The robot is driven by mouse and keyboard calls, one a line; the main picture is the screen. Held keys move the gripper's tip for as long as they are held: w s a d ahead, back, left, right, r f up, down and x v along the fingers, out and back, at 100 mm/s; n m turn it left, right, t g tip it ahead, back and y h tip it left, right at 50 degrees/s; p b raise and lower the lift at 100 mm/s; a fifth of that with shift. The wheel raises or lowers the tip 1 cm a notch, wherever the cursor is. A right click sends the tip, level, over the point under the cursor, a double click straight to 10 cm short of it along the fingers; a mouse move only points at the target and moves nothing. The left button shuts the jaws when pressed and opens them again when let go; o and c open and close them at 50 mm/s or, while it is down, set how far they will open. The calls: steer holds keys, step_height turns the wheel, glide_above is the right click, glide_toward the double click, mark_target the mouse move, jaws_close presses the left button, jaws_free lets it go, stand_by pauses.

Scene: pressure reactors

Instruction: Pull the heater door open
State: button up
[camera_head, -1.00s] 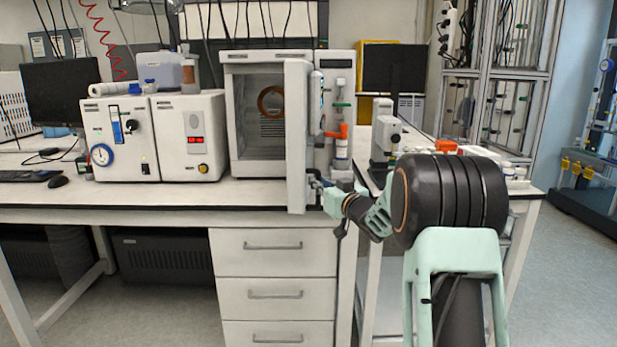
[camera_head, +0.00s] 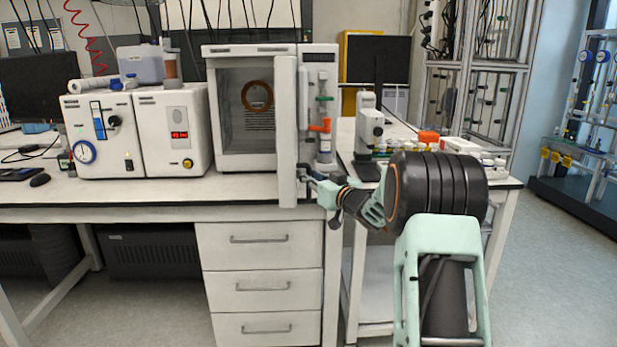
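The heater (camera_head: 219,105) is a white box oven on the bench, with its chamber in view and a copper-coloured ring inside. Its door (camera_head: 287,130) stands ajar, swung out toward me and seen nearly edge-on at the right side of the chamber. My gripper (camera_head: 306,172) is at the lower right of the door, on its outer side, close to or touching it. The fingers are small and partly hidden by the door and my own wrist, so I cannot tell whether they grip a handle.
White instruments with a gauge (camera_head: 83,152) stand left of the heater. A bottle with an orange fitting (camera_head: 323,140) is just right of the door. A microscope-like device (camera_head: 369,130) and an orange-topped item (camera_head: 428,137) sit on the right-hand bench. The bench front before the heater is clear.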

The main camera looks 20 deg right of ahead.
steer(key=v, duration=1.2)
stand_by(0.3)
